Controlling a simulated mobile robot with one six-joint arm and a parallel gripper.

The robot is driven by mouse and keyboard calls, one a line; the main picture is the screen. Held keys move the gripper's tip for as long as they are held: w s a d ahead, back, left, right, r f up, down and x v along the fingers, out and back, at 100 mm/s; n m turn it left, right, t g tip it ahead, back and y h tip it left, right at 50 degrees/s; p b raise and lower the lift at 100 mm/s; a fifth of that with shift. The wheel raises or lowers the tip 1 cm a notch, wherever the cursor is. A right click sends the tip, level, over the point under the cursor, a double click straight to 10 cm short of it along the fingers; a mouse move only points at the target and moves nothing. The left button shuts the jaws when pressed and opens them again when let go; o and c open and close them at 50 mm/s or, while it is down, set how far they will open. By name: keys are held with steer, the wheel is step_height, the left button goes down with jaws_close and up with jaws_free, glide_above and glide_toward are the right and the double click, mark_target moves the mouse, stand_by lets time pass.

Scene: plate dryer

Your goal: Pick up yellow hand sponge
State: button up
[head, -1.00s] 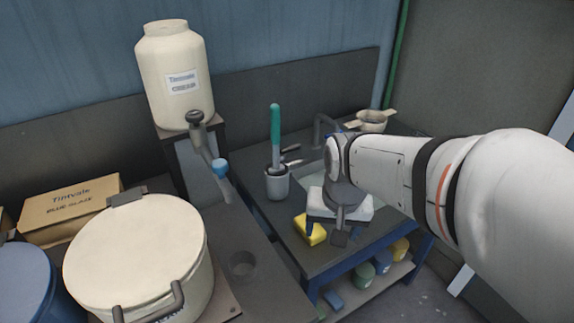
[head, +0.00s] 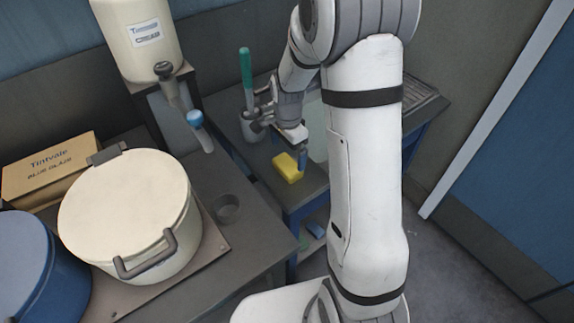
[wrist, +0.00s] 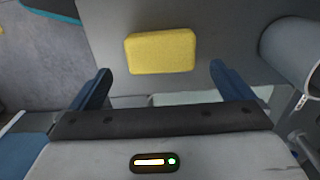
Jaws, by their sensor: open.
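The yellow hand sponge (head: 288,167) lies on the dark bench top near its front edge. In the wrist view the sponge (wrist: 160,51) shows whole, just beyond and between my two blue fingers. My gripper (wrist: 158,75) is open and empty, with the sponge apart from both fingers. In the head view my gripper (head: 300,160) is just above and right of the sponge, partly hidden by my own arm.
A grey cup (head: 252,126) holding a green-handled tool (head: 246,75) stands behind the sponge. It also shows at the right of the wrist view (wrist: 291,57). A cream lidded pot (head: 125,205) and a cream jar (head: 140,40) stand left. Bench surface around the sponge is bare.

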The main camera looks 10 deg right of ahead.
mark_target(289, 163)
steer(key=f, duration=0.3)
steer(key=f+p, duration=0.1)
steer(key=f, duration=0.2)
steer(key=shift+w+d+f, duration=0.15)
steer(key=shift+d+f, duration=0.05)
steer(key=shift+f, duration=0.1)
steer(key=shift+c, duration=0.2)
steer(key=c, duration=0.8)
